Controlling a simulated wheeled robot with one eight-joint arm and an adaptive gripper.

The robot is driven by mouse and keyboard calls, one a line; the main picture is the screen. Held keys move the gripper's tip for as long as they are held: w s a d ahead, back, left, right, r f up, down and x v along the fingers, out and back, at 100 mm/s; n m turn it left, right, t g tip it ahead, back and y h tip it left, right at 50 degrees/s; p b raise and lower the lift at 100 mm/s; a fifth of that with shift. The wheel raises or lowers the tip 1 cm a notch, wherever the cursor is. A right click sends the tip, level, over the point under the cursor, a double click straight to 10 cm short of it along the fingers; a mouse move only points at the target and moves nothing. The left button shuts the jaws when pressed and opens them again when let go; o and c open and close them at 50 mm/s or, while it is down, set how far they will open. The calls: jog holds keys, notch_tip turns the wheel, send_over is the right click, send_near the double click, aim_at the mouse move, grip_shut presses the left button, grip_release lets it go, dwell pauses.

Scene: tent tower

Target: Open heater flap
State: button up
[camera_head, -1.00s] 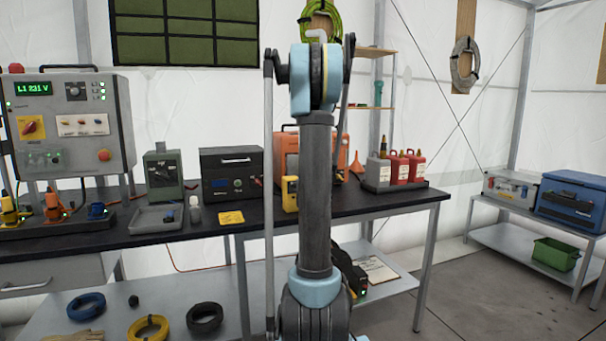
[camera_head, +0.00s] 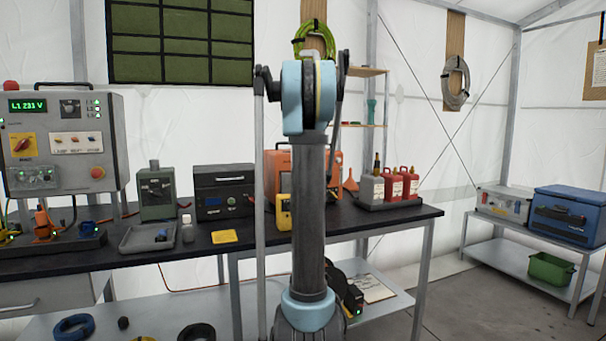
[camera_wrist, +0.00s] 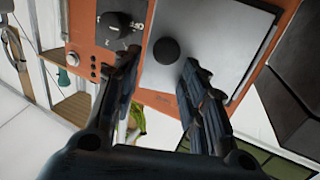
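The orange heater (camera_head: 276,165) stands on the black bench in the head view, mostly hidden behind my arm. In the wrist view its orange front (camera_wrist: 82,42) is close. A light grey flap (camera_wrist: 205,38) with a round black knob (camera_wrist: 166,51) is set in that front and looks closed. A black dial (camera_wrist: 117,28) is left of the flap. My gripper (camera_wrist: 161,58) is open, its two dark fingers apart with the knob between or just beyond their tips. I cannot tell whether they touch it. My gripper is hidden in the head view.
A dark case (camera_head: 222,192) and yellow meter (camera_head: 284,212) stand left of the heater. Red bottles (camera_head: 402,184) in a tray stand right of it. A dark box-shaped thing (camera_wrist: 296,75) is beside the heater in the wrist view.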

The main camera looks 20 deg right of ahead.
notch_tip(320, 180, up, 7)
dwell(0.6)
